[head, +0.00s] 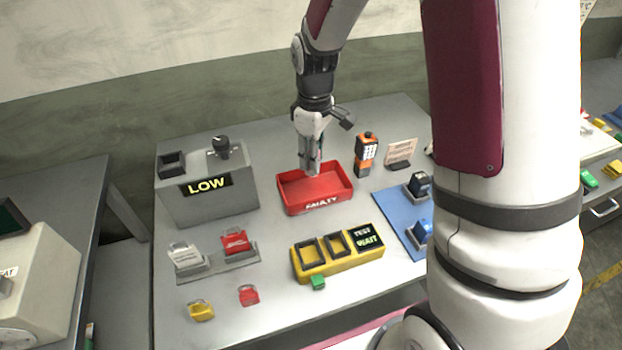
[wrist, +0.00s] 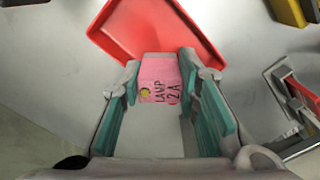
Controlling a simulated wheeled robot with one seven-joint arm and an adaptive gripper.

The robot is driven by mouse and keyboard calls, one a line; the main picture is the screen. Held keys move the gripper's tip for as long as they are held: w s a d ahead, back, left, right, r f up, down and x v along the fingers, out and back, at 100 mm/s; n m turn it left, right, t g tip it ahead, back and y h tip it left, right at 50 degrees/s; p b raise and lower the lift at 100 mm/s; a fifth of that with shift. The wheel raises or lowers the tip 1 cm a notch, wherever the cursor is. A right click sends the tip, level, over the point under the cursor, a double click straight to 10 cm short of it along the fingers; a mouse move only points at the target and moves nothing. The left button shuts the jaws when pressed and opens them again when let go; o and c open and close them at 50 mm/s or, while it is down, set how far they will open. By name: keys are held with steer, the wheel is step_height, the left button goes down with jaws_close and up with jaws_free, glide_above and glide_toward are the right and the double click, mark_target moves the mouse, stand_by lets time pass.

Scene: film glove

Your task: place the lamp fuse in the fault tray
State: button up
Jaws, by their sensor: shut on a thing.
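The lamp fuse (wrist: 160,82) is a pink block marked "LAMP 2A" in the wrist view. My gripper (wrist: 160,90) is shut on it, with a teal-lined finger on each side. In the head view my gripper (head: 312,168) points down at the back part of the red fault tray (head: 335,202), whose front lettering is only partly readable. The fuse is hard to make out there. The tray also shows in the wrist view (wrist: 125,35), behind the fuse. I cannot tell whether the fuse touches the tray.
A grey box reading "LOW" (head: 208,208) stands left of the tray. A yellow tester (head: 310,264) reading "TEST WAIT" is in front. An orange handheld device (head: 366,155) and a blue mat (head: 392,208) are to the right. Red and yellow tags lie at the front left.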

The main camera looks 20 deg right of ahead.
steer(key=shift+f+p, duration=0.35)
steer(key=shift+f, duration=3.15)
steer(key=shift+f, duration=0.1)
steer(key=o, duration=1.2)
steer(key=shift+c, duration=0.2)
step_height(320, 180, up, 12)
steer(key=shift+r+b, duration=0.1)
steer(key=shift+b, duration=0.6)
steer(key=s+r+m+t, duration=0.2)
steer(key=s+r+m, duration=0.2)
steer(key=s+r, duration=0.65)
steer(key=s+r+m+t, duration=0.3)
steer(key=s+r+m, duration=0.2)
steer(key=s, duration=0.7)
steer(key=shift+s+r, duration=0.15)
steer(key=shift+r, duration=0.35)
